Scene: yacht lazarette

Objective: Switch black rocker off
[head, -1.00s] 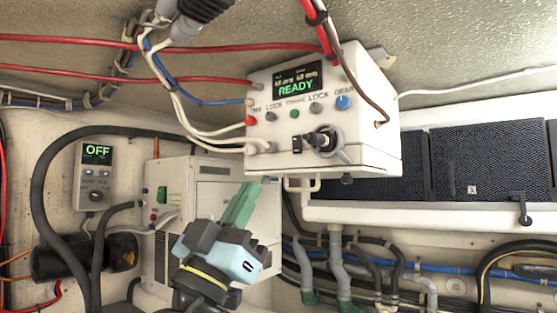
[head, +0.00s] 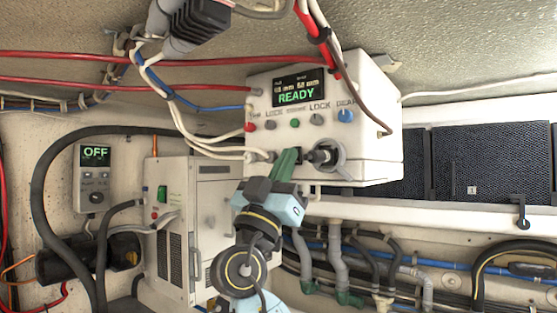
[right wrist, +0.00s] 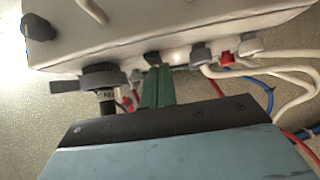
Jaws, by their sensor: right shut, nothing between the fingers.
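The white control box (head: 380,140) hangs under the ceiling, with a lit display (head: 298,92) reading READY. In the right wrist view a small black part (right wrist: 152,57), apparently the black rocker, sits on the box just beyond my green fingertips. In the head view my fingers largely hide it, and its position cannot be told. The fingers also show in the right wrist view (right wrist: 157,75); contact cannot be told. My left gripper is not in view.
White cables (head: 215,150) plug in just left of my fingers. A blue knob (head: 345,116) and small buttons sit above. Below stands a white cabinet (head: 170,190); a small unit (head: 95,180) reading OFF is at left. Pipes (head: 340,255) run at lower right.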

